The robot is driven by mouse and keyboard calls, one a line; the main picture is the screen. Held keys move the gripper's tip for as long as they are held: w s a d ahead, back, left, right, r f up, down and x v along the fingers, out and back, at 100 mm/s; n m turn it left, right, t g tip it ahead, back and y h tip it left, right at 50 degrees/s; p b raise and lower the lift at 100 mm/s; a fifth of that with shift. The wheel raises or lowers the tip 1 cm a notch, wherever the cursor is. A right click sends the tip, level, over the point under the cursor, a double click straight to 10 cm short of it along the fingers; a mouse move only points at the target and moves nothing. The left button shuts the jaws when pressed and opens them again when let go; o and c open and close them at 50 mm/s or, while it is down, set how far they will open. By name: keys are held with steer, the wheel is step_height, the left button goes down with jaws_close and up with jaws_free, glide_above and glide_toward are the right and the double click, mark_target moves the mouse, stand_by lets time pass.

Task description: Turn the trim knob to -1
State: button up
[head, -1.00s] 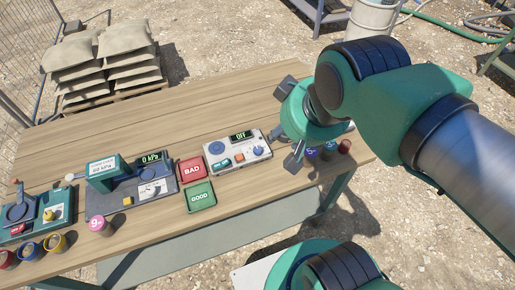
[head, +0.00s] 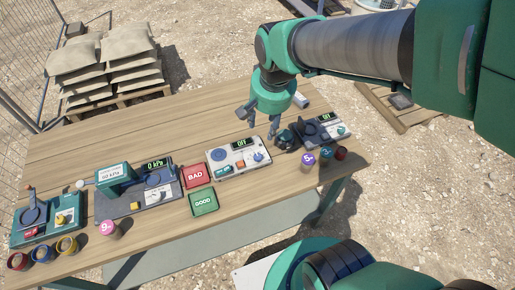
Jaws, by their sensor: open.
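My gripper (head: 258,123) is open and empty, pointing down above the back edge of the white instrument in the middle of the table. That white instrument (head: 224,156) has a display reading OFF, a blue knob (head: 258,156), an orange button and a teal switch. To its left, a dark-based instrument (head: 152,208) with a 0 kPa display carries a small white dial (head: 155,197) and a yellow button. A dark instrument (head: 323,131) at right has an OFF display and a teal knob (head: 341,130). The labels are too small to tell which knob is trim.
A red BAD tray (head: 196,183) and a green GOOD tray (head: 204,210) lie left of the white instrument. Several cups stand along the front edge, including a pink-topped one (head: 110,230). A teal instrument (head: 20,240) sits far left. The table's back (head: 150,118) is clear.

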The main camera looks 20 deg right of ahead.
mark_target(258, 156)
steer(key=w+f+m+g+p, duration=0.2)
steer(key=w+f+m+p, duration=0.2)
steer(key=f, duration=0.6)
steer(key=shift+w+d+g, duration=0.15)
steer(key=shift+w+g, duration=0.15)
steer(key=shift+w, duration=0.85)
steer(key=shift+f, duration=0.15)
step_height(258, 156, down, 14)
steer(key=shift+r+b, duration=0.15)
steer(key=shift+b, duration=1.1)
steer(key=shift+c, duration=0.5)
jaws_close()
